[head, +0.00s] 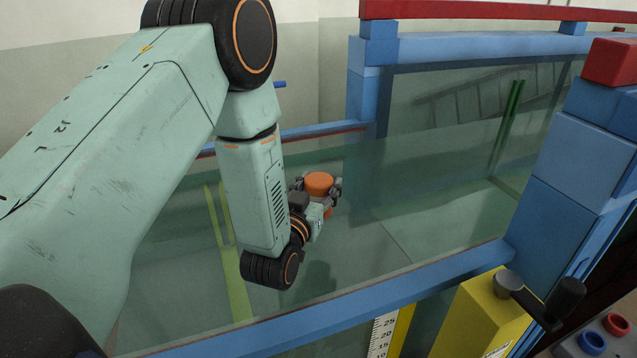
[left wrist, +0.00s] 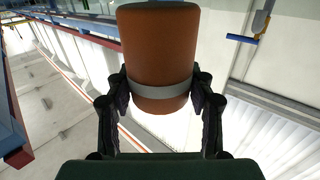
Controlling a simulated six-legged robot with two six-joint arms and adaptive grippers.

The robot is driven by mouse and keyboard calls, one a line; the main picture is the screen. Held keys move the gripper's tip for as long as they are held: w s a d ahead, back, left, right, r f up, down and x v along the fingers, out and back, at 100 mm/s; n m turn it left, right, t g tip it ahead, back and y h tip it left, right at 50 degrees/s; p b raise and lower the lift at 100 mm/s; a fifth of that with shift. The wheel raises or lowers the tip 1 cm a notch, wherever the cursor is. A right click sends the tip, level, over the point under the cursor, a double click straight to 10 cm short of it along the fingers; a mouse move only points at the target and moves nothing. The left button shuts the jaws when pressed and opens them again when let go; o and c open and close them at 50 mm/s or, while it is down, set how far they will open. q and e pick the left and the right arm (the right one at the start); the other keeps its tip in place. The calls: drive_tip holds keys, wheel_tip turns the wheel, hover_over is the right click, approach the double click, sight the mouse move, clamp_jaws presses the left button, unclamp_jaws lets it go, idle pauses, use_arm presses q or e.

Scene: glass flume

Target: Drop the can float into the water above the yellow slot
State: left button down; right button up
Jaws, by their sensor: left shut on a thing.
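The can float (head: 318,183) is an orange cylinder with a pale grey band, which shows in the left wrist view (left wrist: 160,45). My left gripper (head: 321,190) is shut on it, with one finger on each side at the band in the left wrist view (left wrist: 160,92). The gripper holds the can above the water inside the glass flume. A yellow-green upright strip (head: 238,290), which looks like the yellow slot, stands left of the can in the head view, partly hidden behind my left arm. My right gripper is in neither view.
The flume's blue front rail (head: 400,283) runs below the gripper. A blue frame post (head: 362,80) stands behind, and blue blocks (head: 570,160) stand at right. A dark green strip (head: 507,125) is at far right. A yellow box (head: 485,318) with a crank is in front.

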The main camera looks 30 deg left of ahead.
use_arm(q)
drive_tip(key=shift+s+d, duration=0.1)
drive_tip(key=shift+s, duration=0.05)
drive_tip(key=shift+s+r, duration=0.15)
drive_tip(key=shift+s, duration=0.15)
drive_tip(key=c, duration=1)
unclamp_jaws()
drive_tip(key=o, duration=0.3)
drive_tip(key=shift+w+a+f, duration=0.2)
drive_tip(key=shift+w+f, duration=0.05)
drive_tip(key=shift+w, duration=0.15)
drive_tip(key=shift+o, duration=1.4)
drive_tip(key=shift+d, duration=0.15)
drive_tip(key=shift+s+r, duration=0.2)
drive_tip(key=shift+s, duration=0.15)
drive_tip(key=shift+s+f, duration=0.15)
drive_tip(key=shift+s, duration=0.2)
drive_tip(key=s, duration=0.4)
drive_tip(key=s+d, duration=0.1)
drive_tip(key=s, duration=0.2)
drive_tip(key=shift+r, duration=0.2)
drive_tip(key=shift+w+f, duration=0.15)
drive_tip(key=shift+w, duration=0.15)
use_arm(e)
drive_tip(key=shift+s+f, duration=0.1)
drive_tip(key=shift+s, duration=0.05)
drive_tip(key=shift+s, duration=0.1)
